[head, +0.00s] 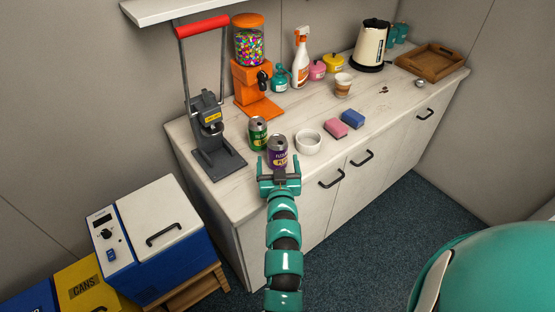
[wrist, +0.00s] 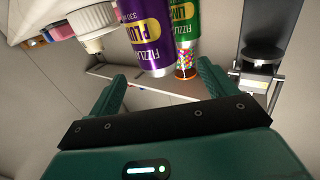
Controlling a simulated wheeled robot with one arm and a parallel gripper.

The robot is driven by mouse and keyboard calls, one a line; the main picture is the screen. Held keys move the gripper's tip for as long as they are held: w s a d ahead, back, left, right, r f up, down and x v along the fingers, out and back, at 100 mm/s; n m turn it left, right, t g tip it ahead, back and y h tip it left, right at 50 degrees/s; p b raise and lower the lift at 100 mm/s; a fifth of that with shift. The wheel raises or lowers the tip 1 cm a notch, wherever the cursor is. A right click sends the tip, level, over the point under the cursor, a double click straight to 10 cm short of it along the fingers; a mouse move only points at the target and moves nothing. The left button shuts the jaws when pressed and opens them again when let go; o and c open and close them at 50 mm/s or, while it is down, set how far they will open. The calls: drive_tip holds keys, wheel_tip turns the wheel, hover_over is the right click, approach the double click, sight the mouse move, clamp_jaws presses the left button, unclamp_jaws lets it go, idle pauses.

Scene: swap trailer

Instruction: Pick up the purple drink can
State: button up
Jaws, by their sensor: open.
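The purple drink can (head: 278,151) stands upright near the front edge of the counter (head: 250,168). My gripper (head: 279,172) is at the counter's front edge, just in front of the can. In the wrist view the purple can (wrist: 146,35) appears inverted, ahead of the open fingers (wrist: 160,85) and roughly between their lines. The jaws look empty; whether a finger touches the can cannot be told. A green can (head: 258,133) stands close behind and left of the purple one, and it also shows in the wrist view (wrist: 184,20).
A white bowl (head: 307,142) stands close right of the purple can. A grey press with a red handle (head: 212,130) stands at left, an orange candy dispenser (head: 250,75) behind. Pink (head: 336,128) and blue (head: 353,119) sponges lie further right. Cabinet handles (head: 331,179) project below the counter.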

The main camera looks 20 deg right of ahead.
sight(278, 153)
drive_tip(key=shift+w+d+r+p, duration=0.1)
drive_tip(key=shift+w+d+p, duration=0.25)
drive_tip(key=shift+w, duration=0.2)
drive_tip(key=shift+p+x, duration=0.8)
drive_tip(key=shift+x, duration=1.15)
drive_tip(key=c, duration=1.3)
